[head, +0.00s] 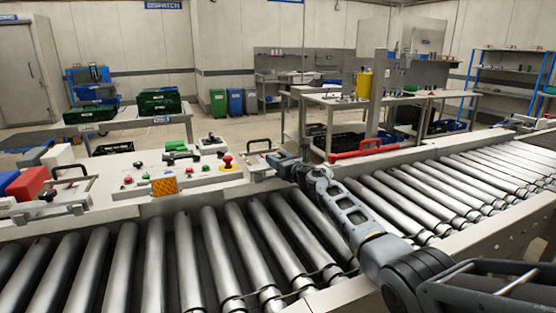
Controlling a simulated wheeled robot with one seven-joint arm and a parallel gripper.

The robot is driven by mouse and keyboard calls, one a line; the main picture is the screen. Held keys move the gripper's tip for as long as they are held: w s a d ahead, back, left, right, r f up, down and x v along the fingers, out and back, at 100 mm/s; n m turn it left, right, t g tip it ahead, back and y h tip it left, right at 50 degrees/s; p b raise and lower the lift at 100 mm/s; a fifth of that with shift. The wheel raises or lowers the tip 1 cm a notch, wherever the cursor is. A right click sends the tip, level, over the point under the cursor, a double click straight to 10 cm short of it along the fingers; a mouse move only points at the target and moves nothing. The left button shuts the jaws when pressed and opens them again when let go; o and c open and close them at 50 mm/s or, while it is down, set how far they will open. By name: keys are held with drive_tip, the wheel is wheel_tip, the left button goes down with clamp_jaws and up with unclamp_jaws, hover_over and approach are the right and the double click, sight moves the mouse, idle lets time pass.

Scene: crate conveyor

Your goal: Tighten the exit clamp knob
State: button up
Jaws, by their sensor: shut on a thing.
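My gripper (275,158) reaches over the far side of the roller conveyor to a pale clamp unit (258,172) with a black handle. The unit stands on the far side rail, at the right end of the control panel. My gripper is shut at the right side of this unit, on what appears to be the exit clamp knob. The knob itself is hidden behind the fingers, so its turn position cannot be seen.
The roller conveyor (205,250) runs across the front with bare rollers. A control panel (150,178) with buttons and an orange block (164,187) lies left of my gripper. A red bar (363,151) lies along the far rail to the right. A similar clamp (52,208) stands far left.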

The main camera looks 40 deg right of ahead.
drive_tip(key=shift+a+r+h+p, duration=0.1)
drive_tip(key=shift+h+p, duration=0.2)
drive_tip(key=shift+p, duration=0.2)
drive_tip(key=shift+a+r+m+h+p, duration=0.15)
drive_tip(key=shift+m+h+p, duration=0.65)
drive_tip(key=shift+h+p, duration=0.15)
drive_tip(key=m+h+p, duration=0.1)
drive_tip(key=m+g+h+p, duration=0.1)
drive_tip(key=h, duration=0.1)
drive_tip(key=shift+w+a+g, duration=0.15)
drive_tip(key=shift+g, duration=0.15)
drive_tip(key=m+g+h, duration=0.1)
drive_tip(key=h, duration=0.1)
drive_tip(key=m+g+h, duration=0.1)
drive_tip(key=m+h, duration=0.1)
drive_tip(key=shift+w+a+f+b, duration=0.15)
drive_tip(key=shift+f+b, duration=0.2)
drive_tip(key=shift+m+g+h+b, duration=1)
drive_tip(key=shift+g+h, duration=0.15)
drive_tip(key=shift+g, duration=0.05)
drive_tip(key=shift+r, duration=0.15)
drive_tip(key=o, duration=1.1)
drive_tip(key=shift+c, duration=0.2)
